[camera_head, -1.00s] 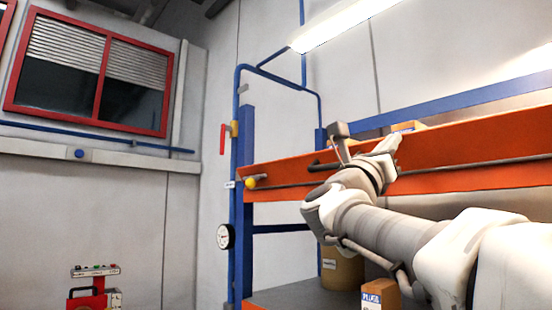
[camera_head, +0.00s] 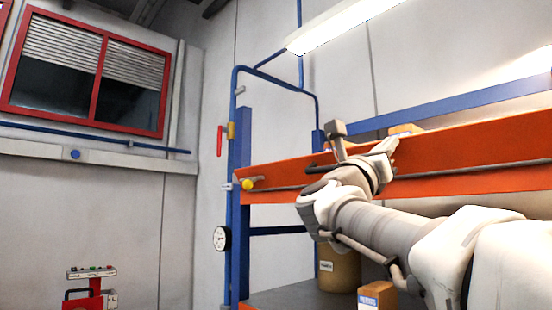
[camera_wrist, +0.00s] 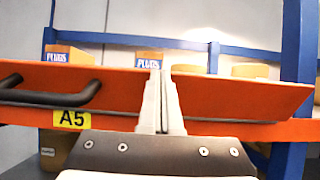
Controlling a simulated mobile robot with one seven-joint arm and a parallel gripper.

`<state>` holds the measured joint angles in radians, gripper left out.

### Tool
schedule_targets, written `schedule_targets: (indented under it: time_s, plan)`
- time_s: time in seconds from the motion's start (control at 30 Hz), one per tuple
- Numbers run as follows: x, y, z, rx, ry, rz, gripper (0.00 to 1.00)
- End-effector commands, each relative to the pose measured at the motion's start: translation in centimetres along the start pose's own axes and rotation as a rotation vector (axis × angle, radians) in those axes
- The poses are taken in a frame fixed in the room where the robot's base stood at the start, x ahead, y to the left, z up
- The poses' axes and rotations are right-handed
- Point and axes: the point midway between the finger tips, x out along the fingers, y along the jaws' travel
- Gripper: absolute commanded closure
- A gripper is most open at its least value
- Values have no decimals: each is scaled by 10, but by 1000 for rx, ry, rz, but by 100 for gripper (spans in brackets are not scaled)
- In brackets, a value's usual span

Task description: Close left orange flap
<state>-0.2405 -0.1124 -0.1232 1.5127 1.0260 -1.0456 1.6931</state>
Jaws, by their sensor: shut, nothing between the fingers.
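The orange flap (camera_head: 450,152) is a long panel across the front of the blue rack, and its face and top edge show in the head view. In the wrist view the flap (camera_wrist: 230,98) spans nearly the whole width, with a black bar handle (camera_wrist: 50,98) at left. My gripper (camera_wrist: 160,75) is shut and empty, its fingertips overlapping the flap's upper edge; I cannot tell whether they touch it. In the head view my gripper (camera_head: 390,146) is in front of the flap, and my arm hides part of the flap's lower side.
Boxes marked PLUGS (camera_wrist: 69,54) stand behind the flap. A yellow A5 label (camera_wrist: 71,119) is below it. A blue post (camera_wrist: 296,50) rises at right. A lower shelf (camera_head: 300,297) holds a brown container (camera_head: 340,270) and a small box (camera_head: 377,296). A gauge (camera_head: 221,238) hangs at left.

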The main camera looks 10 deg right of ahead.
Motion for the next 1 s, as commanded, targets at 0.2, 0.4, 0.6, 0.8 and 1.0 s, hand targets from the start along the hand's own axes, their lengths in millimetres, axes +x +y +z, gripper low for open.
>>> schedule_targets:
  time_s: [0.2, 0.4, 0.6, 0.8, 1.0]
  plan:
    - [8, -1, 8, 1, 65, -2, 100]
    - [22, -1, 15, 2, 197, -1, 100]
    - [33, -1, 12, -1, 332, -3, 100]
    - [41, -1, 8, -2, 326, -3, 100]
    - [47, 0, 7, -1, 326, -1, 100]
